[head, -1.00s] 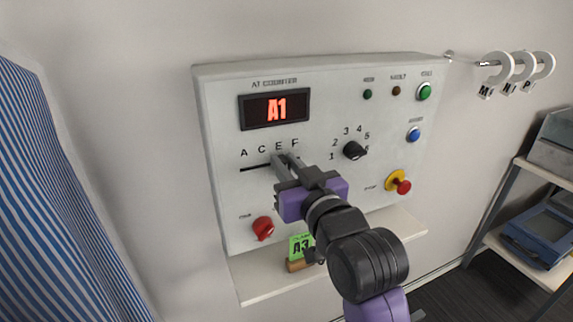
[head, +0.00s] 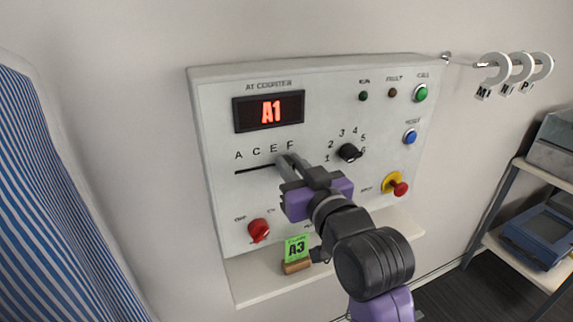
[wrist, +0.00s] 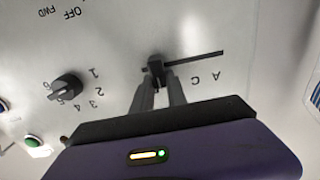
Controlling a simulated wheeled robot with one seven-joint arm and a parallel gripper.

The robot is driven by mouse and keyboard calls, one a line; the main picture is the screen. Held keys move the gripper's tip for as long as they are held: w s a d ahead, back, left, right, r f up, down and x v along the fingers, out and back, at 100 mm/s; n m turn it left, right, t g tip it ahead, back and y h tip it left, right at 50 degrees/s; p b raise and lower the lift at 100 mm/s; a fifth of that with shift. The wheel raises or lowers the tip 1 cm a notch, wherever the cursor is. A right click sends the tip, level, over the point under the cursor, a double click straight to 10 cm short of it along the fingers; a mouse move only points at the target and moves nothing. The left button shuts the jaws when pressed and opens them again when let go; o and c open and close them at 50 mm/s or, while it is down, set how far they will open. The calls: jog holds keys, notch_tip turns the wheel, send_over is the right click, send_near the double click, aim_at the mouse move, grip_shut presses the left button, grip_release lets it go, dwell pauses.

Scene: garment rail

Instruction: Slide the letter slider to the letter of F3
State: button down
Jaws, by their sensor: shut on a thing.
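The letter slider knob (wrist: 155,68) is a small dark block on a black slot (wrist: 200,58), shown upside down in the wrist view. The slot (head: 250,170) runs under the letters A, C, E, F in the head view. My gripper (wrist: 157,82) is shut on the knob, its two fingers on either side of it. In the head view my gripper (head: 288,162) hides the knob and stands about below the F (head: 290,145). In the wrist view the fingers hide E and F.
The black number dial (head: 349,152) is close to the right of my gripper. A red knob (head: 259,230) is lower left. A green card (head: 297,249) reading A3 stands on the shelf (head: 255,285). Several buttons are on the panel's right side.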

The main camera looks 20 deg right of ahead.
jog(key=shift+d, duration=0.95)
jog(key=c, duration=1.3)
grip_release()
jog(key=shift+d, duration=0.15)
jog(key=s+b, duration=0.1)
jog(key=s, duration=0.7)
